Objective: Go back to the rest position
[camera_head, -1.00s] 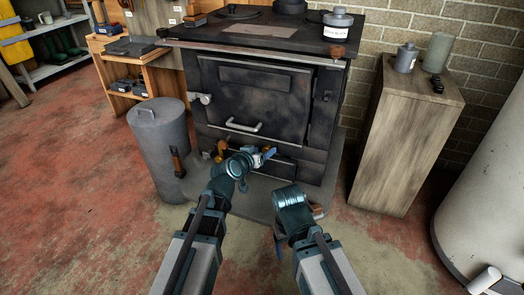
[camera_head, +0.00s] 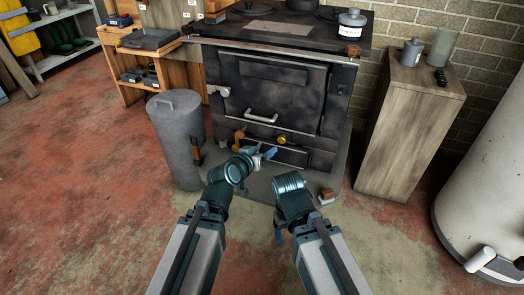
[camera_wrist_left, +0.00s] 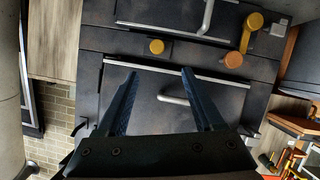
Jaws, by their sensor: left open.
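My left gripper (camera_head: 264,154) is in front of the lower part of the black stove (camera_head: 268,95). It is blue, open and empty, with its fingers apart in the left wrist view (camera_wrist_left: 157,74). The stove door with its bar handle (camera_wrist_left: 180,99) lies beyond the fingers, and no contact shows. My right gripper (camera_head: 279,238) is low beside the left one, mostly hidden behind its own wrist. I cannot tell whether it is open or shut.
A grey lidded bin (camera_head: 177,140) stands left of the stove, with a wooden-handled tool by it. A wooden cabinet (camera_head: 408,130) and a white tank (camera_head: 490,190) stand to the right. The stove base plate (camera_head: 335,180) is just ahead. Red floor (camera_head: 80,190) is open at left.

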